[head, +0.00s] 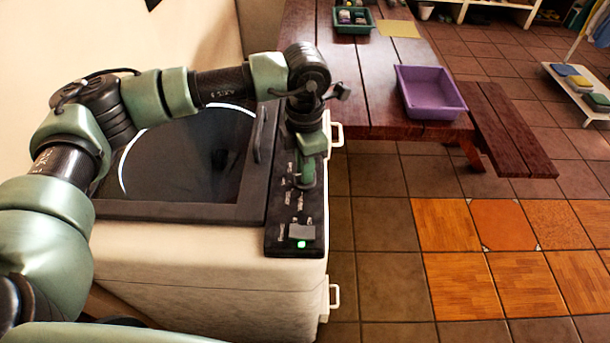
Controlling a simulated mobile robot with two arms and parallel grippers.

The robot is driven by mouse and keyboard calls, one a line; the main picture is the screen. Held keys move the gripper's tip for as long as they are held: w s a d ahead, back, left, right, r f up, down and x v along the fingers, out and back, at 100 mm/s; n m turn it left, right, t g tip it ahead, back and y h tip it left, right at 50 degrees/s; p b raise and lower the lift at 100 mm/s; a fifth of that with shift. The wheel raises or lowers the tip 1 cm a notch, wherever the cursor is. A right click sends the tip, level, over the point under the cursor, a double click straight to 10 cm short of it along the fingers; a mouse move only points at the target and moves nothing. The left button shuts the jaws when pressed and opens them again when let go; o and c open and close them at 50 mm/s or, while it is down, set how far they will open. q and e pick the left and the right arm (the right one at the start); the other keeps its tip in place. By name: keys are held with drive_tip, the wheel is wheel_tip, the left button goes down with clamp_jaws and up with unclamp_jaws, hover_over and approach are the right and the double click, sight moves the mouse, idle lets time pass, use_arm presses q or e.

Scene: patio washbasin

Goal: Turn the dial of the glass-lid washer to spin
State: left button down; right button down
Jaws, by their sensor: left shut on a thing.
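The glass-lid washer (180,265) is a pale box at the left with a dark lid frame and a dark glass lid (185,160), which is shut. Its black control panel (280,240) runs along the right side of the top, with small white markings. My left gripper (303,182) points down at the middle of this panel and is shut on the dial. The gripper hides most of the dial, so I cannot read its setting. My right gripper is out of view.
A grey button (301,232) and a lit green lamp (301,244) sit at the panel's near end. A wooden table (345,110) with a purple basin (428,92) and a green tray (352,28) stands behind. A bench (505,130) is at the right. The tiled floor right of the washer is clear.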

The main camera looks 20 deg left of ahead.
use_arm(q)
drive_tip(key=m+b, duration=0.3)
drive_tip(key=shift+f, duration=0.1)
drive_tip(key=shift+w+r+m+b, duration=0.1)
drive_tip(key=shift+r+m+b, duration=0.1)
drive_tip(key=shift+m+b, duration=0.6)
drive_tip(key=c, duration=1.5)
unclamp_jaws()
drive_tip(key=shift+o, duration=0.3)
